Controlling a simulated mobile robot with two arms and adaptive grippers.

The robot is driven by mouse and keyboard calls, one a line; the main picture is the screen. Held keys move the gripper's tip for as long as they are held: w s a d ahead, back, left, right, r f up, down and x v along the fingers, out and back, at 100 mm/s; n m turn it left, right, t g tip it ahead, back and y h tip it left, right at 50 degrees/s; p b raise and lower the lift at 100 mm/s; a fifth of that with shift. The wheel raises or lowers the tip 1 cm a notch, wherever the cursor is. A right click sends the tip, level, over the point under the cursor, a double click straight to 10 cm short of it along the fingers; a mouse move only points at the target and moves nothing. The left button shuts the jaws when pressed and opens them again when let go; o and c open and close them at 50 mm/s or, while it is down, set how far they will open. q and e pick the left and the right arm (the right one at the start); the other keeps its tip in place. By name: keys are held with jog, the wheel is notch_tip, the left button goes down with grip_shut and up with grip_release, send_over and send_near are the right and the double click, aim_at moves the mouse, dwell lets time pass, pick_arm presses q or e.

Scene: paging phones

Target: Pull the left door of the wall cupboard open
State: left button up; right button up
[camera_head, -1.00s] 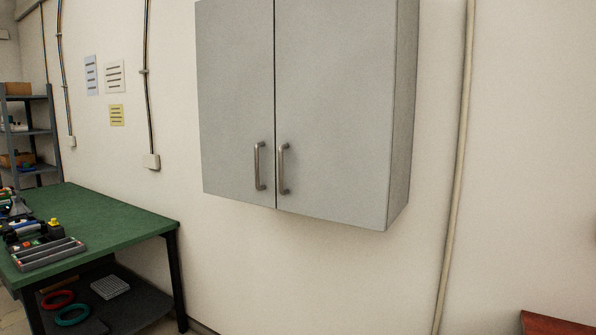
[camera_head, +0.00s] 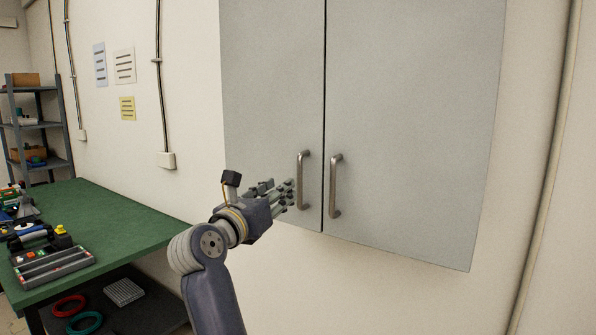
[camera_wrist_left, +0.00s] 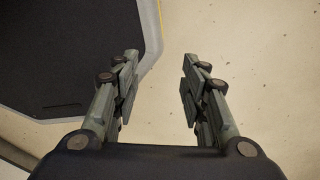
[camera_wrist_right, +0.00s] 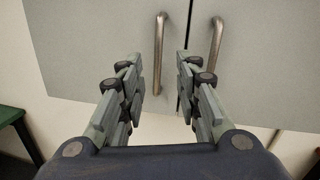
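The grey wall cupboard has a left door (camera_head: 270,90) and a right door (camera_head: 415,110), both shut. The left door's metal bar handle (camera_head: 302,180) is upright, beside the right door's handle (camera_head: 335,185). My right gripper (camera_head: 287,193) is in front of the left door, with its fingertips just left of the left handle in the head view. In the right wrist view, my right gripper (camera_wrist_right: 158,85) is open, and the left handle (camera_wrist_right: 159,60) shows between and beyond its fingers. I cannot tell any contact. My left gripper (camera_wrist_left: 160,75) is open and empty, pointing at the floor.
A green-topped workbench (camera_head: 130,215) stands at the left, with a grey tray (camera_head: 50,265) and tools on it. A shelf rack (camera_head: 40,125) is behind it. A pipe (camera_head: 548,170) runs down the wall right of the cupboard.

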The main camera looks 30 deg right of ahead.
aim_at(298, 173)
jog(key=shift+m+y, duration=0.5)
jog(key=p+x, duration=0.1)
jog(key=x, duration=0.2)
jog(key=r+p+x, duration=0.1)
jog(key=x, duration=0.2)
jog(key=p+x, duration=0.1)
jog(key=x, duration=0.3)
jog(key=shift+d+r+p, duration=0.1)
jog(key=shift+r+p, duration=0.15)
jog(key=shift+p, duration=0.15)
pick_arm(q)
jog(key=r, duration=0.2)
jog(key=w+r, duration=0.1)
jog(key=r, duration=0.1)
jog(key=shift+w+d, duration=0.1)
jog(key=shift+d, duration=0.15)
pick_arm(e)
jog(key=shift+w+d+f, duration=0.1)
jog(key=shift+d, duration=0.1)
grip_shut()
